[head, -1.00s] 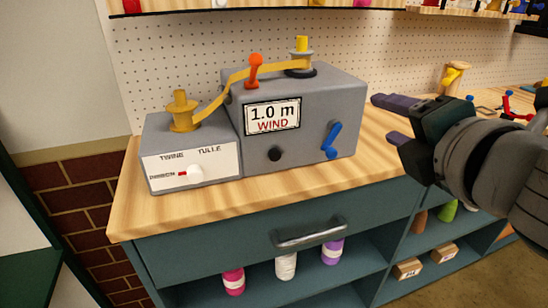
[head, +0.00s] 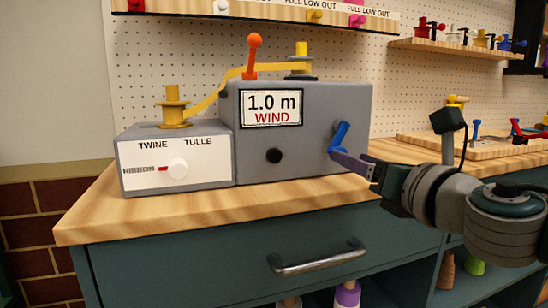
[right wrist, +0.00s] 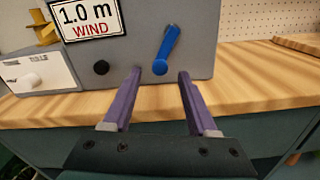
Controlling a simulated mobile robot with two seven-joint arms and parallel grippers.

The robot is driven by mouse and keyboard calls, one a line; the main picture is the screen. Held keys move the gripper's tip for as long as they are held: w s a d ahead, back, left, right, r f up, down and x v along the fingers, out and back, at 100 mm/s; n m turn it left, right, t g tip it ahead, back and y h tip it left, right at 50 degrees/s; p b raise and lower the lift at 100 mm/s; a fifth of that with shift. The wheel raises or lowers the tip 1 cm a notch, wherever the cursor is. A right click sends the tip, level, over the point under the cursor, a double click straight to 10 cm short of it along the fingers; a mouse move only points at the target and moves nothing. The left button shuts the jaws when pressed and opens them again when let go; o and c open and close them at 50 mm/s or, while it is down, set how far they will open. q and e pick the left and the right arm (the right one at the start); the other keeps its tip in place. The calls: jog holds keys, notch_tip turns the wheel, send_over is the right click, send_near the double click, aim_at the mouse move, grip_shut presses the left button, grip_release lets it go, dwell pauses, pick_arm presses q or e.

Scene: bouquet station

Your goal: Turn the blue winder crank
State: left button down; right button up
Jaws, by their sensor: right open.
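The blue winder crank (head: 339,137) is on the front face of the grey winder box (head: 225,150), at its right side. Its arm slants up and to the right. In the right wrist view the crank (right wrist: 166,48) stands ahead, between the two purple fingers. My right gripper (head: 347,158) is open, with its fingers reaching to the crank's lower end; I cannot tell if they touch it. The right gripper also shows in the right wrist view (right wrist: 159,74). A label (head: 271,108) reads "1.0 m WIND". My left gripper is not in view.
A selector box (head: 176,162) with a white knob adjoins the winder on the left. Yellow ribbon (head: 215,93) runs between two spools. The wooden counter (head: 200,207) is clear in front. A drawer handle (head: 316,258) sticks out below. Boards with small parts lie at right.

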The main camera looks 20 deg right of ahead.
aim_at(341, 139)
jog(key=w+b, duration=0.1)
jog(key=w, duration=0.4)
jog(key=shift+a, duration=0.1)
grip_shut()
dwell(0.4)
